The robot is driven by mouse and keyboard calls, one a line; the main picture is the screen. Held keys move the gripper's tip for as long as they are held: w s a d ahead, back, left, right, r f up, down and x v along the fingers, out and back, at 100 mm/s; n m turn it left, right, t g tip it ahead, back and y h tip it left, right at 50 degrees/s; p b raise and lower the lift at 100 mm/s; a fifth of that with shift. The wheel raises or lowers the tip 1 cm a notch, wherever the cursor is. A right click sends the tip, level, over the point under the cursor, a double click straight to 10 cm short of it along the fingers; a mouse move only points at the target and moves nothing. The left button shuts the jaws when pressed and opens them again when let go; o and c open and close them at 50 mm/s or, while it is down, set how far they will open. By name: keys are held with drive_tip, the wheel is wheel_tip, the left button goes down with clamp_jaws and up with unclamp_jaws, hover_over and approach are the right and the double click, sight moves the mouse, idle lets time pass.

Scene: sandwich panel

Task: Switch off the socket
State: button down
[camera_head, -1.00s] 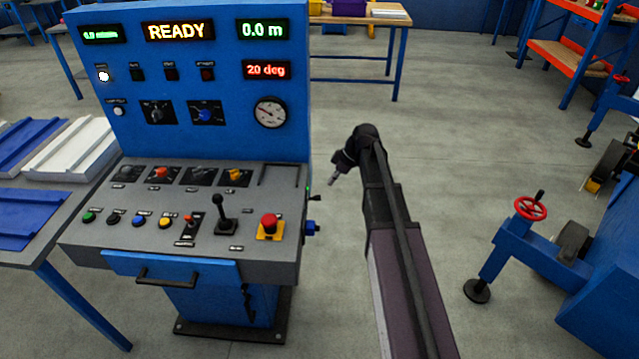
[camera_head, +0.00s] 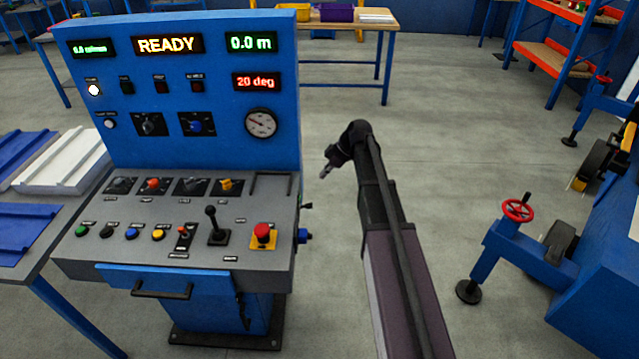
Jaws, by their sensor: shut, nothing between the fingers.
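A blue control console (camera_head: 205,100) stands at the left, with a display reading READY. A blue round fitting (camera_head: 304,236) sticks out of the right side of its desk; it may be the socket, but it is too small to tell. A small dark lever (camera_head: 306,206) sits just above it on the same side. My gripper (camera_head: 324,174) is shut and empty. It is in the air to the right of the console, apart from it, pointing down and left.
The desk carries a red emergency button (camera_head: 263,234), a black joystick (camera_head: 215,225) and several knobs. A table with panels (camera_head: 60,165) is at the left. A blue machine with a red handwheel (camera_head: 517,209) stands at the right. Open floor lies behind my arm.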

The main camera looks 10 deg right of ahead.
drive_tip(key=b, duration=0.9)
hover_over(306, 205)
drive_tip(key=shift+s+d+f, duration=0.1)
drive_tip(key=shift+d+f, duration=0.05)
drive_tip(key=shift+f, duration=1.3)
drive_tip(key=shift+d+f, duration=0.15)
drive_tip(key=shift+f, duration=1.35)
drive_tip(key=shift+s+d+f, duration=0.1)
drive_tip(key=shift+d+f, duration=0.05)
drive_tip(key=shift+f, duration=1.3)
drive_tip(key=shift+s+d+f+b, duration=0.1)
drive_tip(key=shift+d+f+b, duration=0.15)
drive_tip(key=shift+f+b, duration=0.55)
drive_tip(key=shift+d+f+b, duration=0.2)
drive_tip(key=shift+f+b, duration=0.4)
drive_tip(key=shift+f, duration=0.25)
